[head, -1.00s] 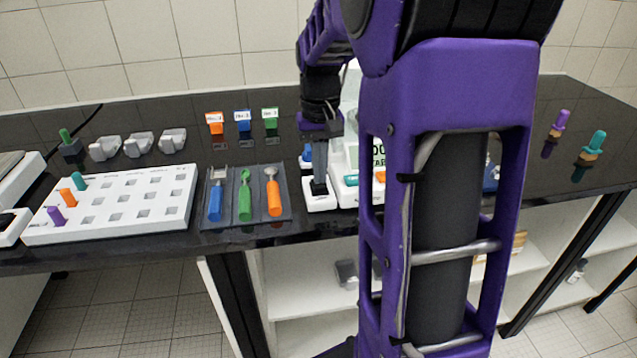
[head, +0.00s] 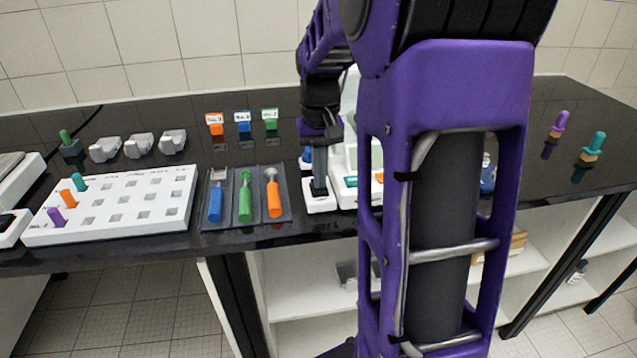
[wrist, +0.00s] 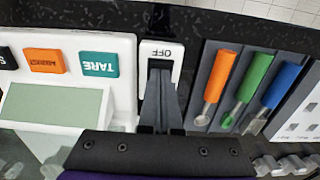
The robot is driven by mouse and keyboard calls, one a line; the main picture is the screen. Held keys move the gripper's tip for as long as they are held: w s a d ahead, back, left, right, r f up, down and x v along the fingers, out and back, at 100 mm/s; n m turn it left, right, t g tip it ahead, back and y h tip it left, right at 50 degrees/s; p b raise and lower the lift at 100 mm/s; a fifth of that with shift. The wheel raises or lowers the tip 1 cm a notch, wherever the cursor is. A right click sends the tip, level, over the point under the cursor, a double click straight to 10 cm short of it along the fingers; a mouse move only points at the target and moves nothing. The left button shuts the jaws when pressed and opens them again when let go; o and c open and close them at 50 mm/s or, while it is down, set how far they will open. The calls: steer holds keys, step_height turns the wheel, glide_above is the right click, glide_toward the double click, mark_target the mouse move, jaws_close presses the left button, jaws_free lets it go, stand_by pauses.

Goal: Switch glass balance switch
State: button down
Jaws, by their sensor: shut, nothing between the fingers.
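The glass balance is white. In the wrist view the glass balance (wrist: 125,45) shows a blank pale green display (wrist: 55,105), a teal TARE button (wrist: 99,64) and an orange button. In the head view my arm hides much of the balance (head: 340,192). Beside it is the white balance switch (wrist: 163,50), with a black rocker and an upside-down OFF label; it also shows in the head view (head: 320,206). My gripper (wrist: 161,78) is shut and empty. Its fingertips are at the rocker and hide part of it; I cannot tell if they touch. It points down in the head view (head: 319,186).
A grey tray (head: 285,180) with blue, green and orange tools lies left of the switch. A white rack (head: 150,180) with coloured pegs is further left. Orange, blue and green labelled holders (head: 243,121) stand behind. Two coloured pegs (head: 594,147) stand at the right.

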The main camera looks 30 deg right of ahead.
step_height(320, 180, up, 7)
steer(key=p, duration=0.5)
steer(key=shift+f, duration=0.15)
stand_by(0.4)
